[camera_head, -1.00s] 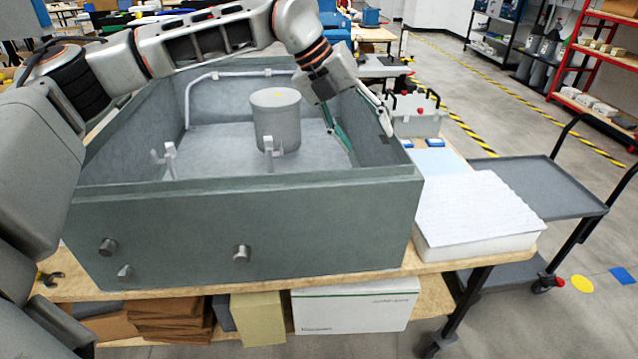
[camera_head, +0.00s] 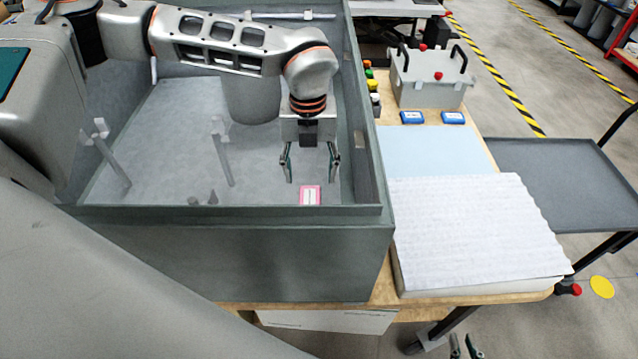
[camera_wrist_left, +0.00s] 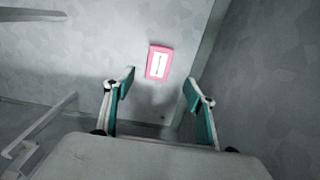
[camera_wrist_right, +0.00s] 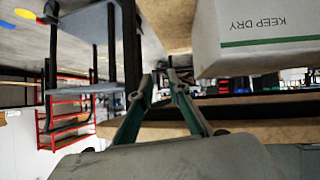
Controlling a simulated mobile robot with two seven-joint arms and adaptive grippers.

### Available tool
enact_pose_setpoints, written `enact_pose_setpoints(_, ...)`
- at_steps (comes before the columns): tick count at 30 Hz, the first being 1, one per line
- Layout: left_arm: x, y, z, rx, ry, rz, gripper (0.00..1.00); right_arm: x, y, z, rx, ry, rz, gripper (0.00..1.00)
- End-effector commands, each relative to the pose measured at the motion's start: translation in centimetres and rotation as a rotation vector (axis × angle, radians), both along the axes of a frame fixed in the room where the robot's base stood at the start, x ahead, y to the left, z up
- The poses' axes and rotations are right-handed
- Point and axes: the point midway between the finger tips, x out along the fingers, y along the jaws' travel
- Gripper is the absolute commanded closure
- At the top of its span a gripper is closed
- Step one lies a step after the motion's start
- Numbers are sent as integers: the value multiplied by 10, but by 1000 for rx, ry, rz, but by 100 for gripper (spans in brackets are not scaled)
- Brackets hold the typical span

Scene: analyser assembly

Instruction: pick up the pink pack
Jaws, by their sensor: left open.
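The pink pack (camera_head: 310,195) is a small flat piece with a white label. It lies on the floor of the grey-green open housing, near its front wall. In the left wrist view the pack (camera_wrist_left: 159,63) lies flat just beyond the fingertips, between their lines and slightly tilted. My left gripper (camera_head: 311,178) is open and empty, pointing down inside the housing above the pack. It also shows in the left wrist view (camera_wrist_left: 159,80). My right gripper (camera_head: 462,347) is low in front of the table, empty, with a narrow gap between its fingertips; it shows too in the right wrist view (camera_wrist_right: 160,80).
The housing walls (camera_head: 240,225) stand close in front and to the right of my left gripper. A grey cylinder (camera_head: 250,95) and light posts (camera_head: 222,155) stand inside. Outside right are a white foam block (camera_head: 475,225), blue packs (camera_head: 412,117) and a grey box (camera_head: 430,80).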

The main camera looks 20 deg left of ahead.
Motion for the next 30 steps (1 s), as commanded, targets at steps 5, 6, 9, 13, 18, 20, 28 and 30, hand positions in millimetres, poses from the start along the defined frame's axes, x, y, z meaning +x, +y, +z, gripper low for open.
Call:
enact_pose_setpoints(5,-1,1,-18,0,4,1,44,-13,-1,-9,-5,26,2,83)
enact_pose_setpoints(6,0,1,-22,1,3,1,44,-16,-2,-11,-6,31,4,83)
enact_pose_setpoints(9,0,1,-31,1,3,0,44,-19,-3,-13,-9,40,4,83)
enact_pose_setpoints(13,0,2,-49,2,3,0,44,-18,-3,-11,-12,40,6,83)
enact_pose_setpoints(18,0,3,-71,1,3,1,44,-13,-4,-5,-12,28,6,83)
enact_pose_setpoints(20,1,3,-75,0,2,1,44,-12,-3,-3,-11,24,5,83)
enact_pose_setpoints(28,1,3,-77,0,1,0,47,-10,-4,0,-10,18,5,83)
enact_pose_setpoints(30,1,3,-77,0,1,0,65,-10,-4,0,-10,19,5,83)
